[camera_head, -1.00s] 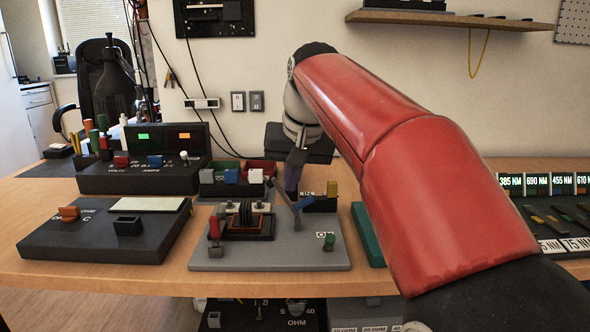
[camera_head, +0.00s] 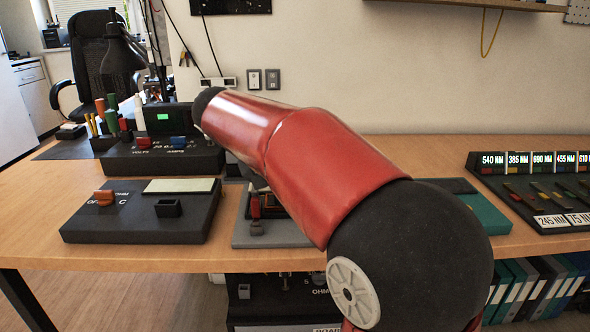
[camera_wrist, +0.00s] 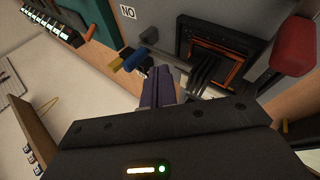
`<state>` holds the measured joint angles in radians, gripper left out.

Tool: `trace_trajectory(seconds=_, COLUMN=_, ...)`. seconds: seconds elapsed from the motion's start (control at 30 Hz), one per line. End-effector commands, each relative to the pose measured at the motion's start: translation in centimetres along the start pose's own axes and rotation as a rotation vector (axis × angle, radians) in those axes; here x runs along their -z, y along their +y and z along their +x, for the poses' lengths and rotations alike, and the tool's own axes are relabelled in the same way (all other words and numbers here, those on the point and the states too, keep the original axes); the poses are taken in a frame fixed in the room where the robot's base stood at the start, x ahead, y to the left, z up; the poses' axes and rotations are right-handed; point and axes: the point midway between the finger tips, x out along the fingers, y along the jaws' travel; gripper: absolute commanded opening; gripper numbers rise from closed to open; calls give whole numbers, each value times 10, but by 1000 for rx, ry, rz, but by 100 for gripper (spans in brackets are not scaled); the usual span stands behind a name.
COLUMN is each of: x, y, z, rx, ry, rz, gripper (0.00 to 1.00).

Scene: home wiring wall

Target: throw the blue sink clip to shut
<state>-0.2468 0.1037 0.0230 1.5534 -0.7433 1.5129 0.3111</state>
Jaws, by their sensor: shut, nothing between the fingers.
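My gripper (camera_wrist: 160,78) shows in the wrist view with its purple-grey fingers together and empty. The grey board (camera_wrist: 225,18) carries a black finned heat sink (camera_wrist: 207,72) in a copper-coloured frame, just right of the fingers. A red handle (camera_wrist: 293,47) is at the right. In the head view my arm hides the gripper and most of the grey board (camera_head: 258,237).
A black box with an orange switch (camera_head: 104,197) stands left of the grey board. A teal case (camera_head: 487,214) lies to its right. A display rack (camera_head: 541,170) stands at the far right. Bare tabletop (camera_head: 40,215) shows at the left.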

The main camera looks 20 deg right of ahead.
Motion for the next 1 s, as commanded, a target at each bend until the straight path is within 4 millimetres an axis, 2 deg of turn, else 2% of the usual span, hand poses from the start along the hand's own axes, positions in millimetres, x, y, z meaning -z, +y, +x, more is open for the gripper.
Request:
trace_trajectory(seconds=0.4, x=0, y=-7, z=4, rx=7, ry=1, rz=4, gripper=0)
trace_trajectory(seconds=1.0, x=-1, y=-6, z=6, rx=8, ry=0, rz=5, gripper=0)
